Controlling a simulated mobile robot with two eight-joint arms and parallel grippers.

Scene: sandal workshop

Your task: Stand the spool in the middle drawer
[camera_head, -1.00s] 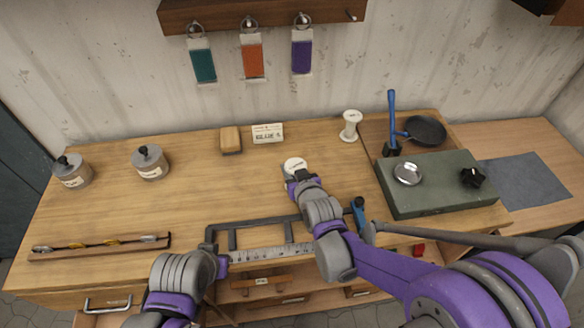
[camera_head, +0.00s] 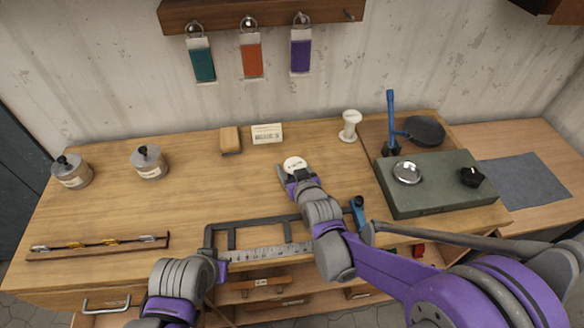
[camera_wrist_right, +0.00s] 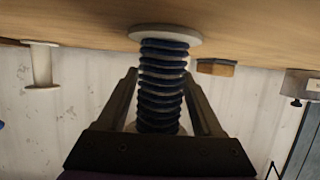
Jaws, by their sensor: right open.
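A spool wound with dark blue thread (camera_wrist_right: 163,85) stands upright on the workbench. Its pale round top flange shows in the head view (camera_head: 294,163). My right gripper (camera_head: 291,178) is at the spool, with its two fingers either side of it. In the right wrist view the open fingers (camera_wrist_right: 163,95) flank the thread, with a visible gap on each side. Open drawer compartments (camera_head: 262,283) show below the bench's front edge, partly hidden by my arms; I cannot tell which is the middle drawer.
A bare white spool (camera_head: 350,126) stands at the back. A green box (camera_head: 435,190) is to the right. A ruler frame (camera_head: 262,254) lies at the front edge. Two lidded jars (camera_head: 150,163) stand left. A wooden block (camera_head: 230,140) and card (camera_head: 267,133) lie behind. The centre left bench is clear.

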